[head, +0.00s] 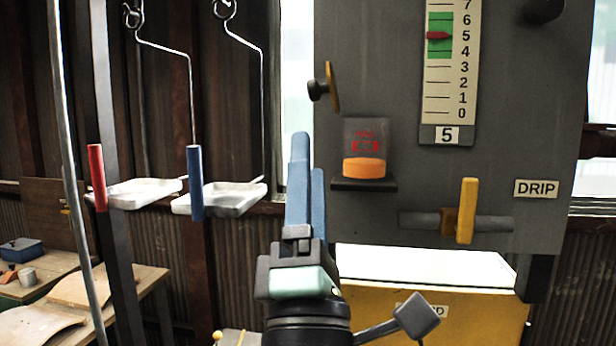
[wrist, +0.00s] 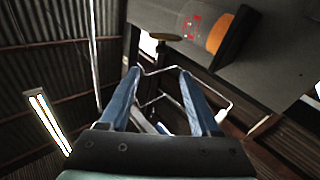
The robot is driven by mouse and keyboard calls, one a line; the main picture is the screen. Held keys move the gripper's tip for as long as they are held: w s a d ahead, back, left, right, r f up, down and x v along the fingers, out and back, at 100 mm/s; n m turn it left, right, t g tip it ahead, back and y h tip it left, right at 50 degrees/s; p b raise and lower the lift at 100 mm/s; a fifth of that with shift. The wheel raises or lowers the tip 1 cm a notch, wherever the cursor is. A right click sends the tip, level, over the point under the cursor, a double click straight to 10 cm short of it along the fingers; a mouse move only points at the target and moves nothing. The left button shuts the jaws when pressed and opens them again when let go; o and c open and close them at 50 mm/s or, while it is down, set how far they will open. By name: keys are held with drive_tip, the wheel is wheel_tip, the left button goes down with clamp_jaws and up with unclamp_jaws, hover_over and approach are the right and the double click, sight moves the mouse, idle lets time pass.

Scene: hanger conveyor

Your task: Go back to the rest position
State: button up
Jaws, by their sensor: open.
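My gripper (head: 308,157) points up in the middle of the head view, its two blue fingers seen nearly edge-on. In the wrist view my gripper (wrist: 160,73) shows its fingers spread apart with nothing held between them. A bent wire (wrist: 158,70) shows behind the fingers there; I cannot tell how far off it is. In the head view my gripper is in front of the grey panel's left edge, left of a clear cover with an orange base (head: 364,167).
The grey panel (head: 400,90) carries a scale (head: 451,75), a yellow handle (head: 467,210) and a DRIP label (head: 536,188). A yellow box (head: 460,315) is below. White trays (head: 218,198) hang on wires at left. A blue bar (head: 195,183) and red bar (head: 97,178) stand there. A bench (head: 150,275) is lower left.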

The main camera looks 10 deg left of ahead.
drive_tip(key=shift+w, duration=0.2)
drive_tip(key=s+d+r+m+h, duration=0.2)
drive_tip(key=s+d+r+m, duration=0.1)
drive_tip(key=m, duration=0.8)
drive_tip(key=s+d+r+m+t+h, duration=0.1)
drive_tip(key=s+d+r+m+h, duration=0.2)
drive_tip(key=s+m, duration=0.5)
drive_tip(key=d+r+m, duration=0.1)
drive_tip(key=m, duration=0.3)
drive_tip(key=shift+r, duration=0.35)
